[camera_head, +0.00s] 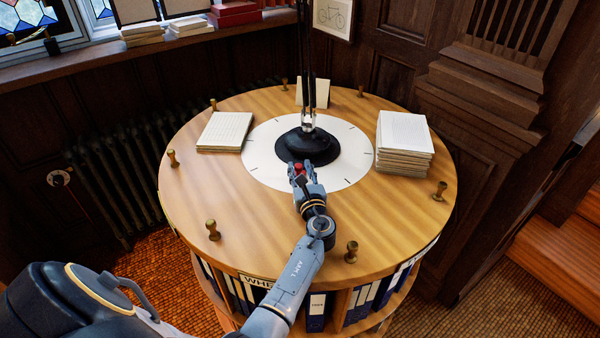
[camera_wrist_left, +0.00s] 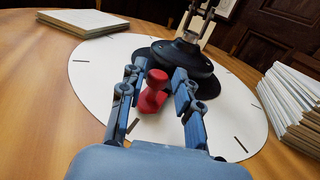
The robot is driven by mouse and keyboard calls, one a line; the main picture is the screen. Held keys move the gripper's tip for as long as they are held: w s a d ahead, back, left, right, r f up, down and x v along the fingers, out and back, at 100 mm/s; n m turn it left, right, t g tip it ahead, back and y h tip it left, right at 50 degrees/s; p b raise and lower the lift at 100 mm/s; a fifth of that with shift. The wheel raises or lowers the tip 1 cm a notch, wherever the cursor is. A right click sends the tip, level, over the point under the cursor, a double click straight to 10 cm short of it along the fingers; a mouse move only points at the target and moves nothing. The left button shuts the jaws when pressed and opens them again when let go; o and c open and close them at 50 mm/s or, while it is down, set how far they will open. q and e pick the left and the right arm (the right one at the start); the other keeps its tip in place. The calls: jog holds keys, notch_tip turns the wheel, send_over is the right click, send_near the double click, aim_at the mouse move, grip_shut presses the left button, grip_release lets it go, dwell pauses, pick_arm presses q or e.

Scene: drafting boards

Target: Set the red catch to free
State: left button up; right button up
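The red catch (camera_wrist_left: 154,92) is a small red knob with a rounded top, on the white disc (camera_wrist_left: 97,75) just in front of the black lamp base (camera_wrist_left: 186,56). In the head view the red catch (camera_head: 299,169) shows partly between the fingers. My left gripper (camera_wrist_left: 158,80) reaches in from the front with its fingers apart, one on each side of the catch. I see a gap at the left finger; whether the right finger touches the knob I cannot tell. In the head view my left gripper (camera_head: 301,172) covers the catch's lower part. My right gripper is not in view.
The round wooden table (camera_head: 350,215) has several brass knobs, such as one (camera_head: 213,229), around its rim. A paper stack (camera_head: 404,146) stands right of the disc and a thinner pad (camera_head: 225,131) left. The black lamp pole (camera_head: 308,60) rises from the middle. Binders (camera_head: 316,310) fill shelves below.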

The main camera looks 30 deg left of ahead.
pick_arm(q)
jog(key=shift+o, duration=0.4)
jog(key=shift+w+f, duration=0.1)
jog(key=v, duration=0.7)
jog(key=shift+s+d, duration=0.2)
jog(key=shift+s, duration=0.05)
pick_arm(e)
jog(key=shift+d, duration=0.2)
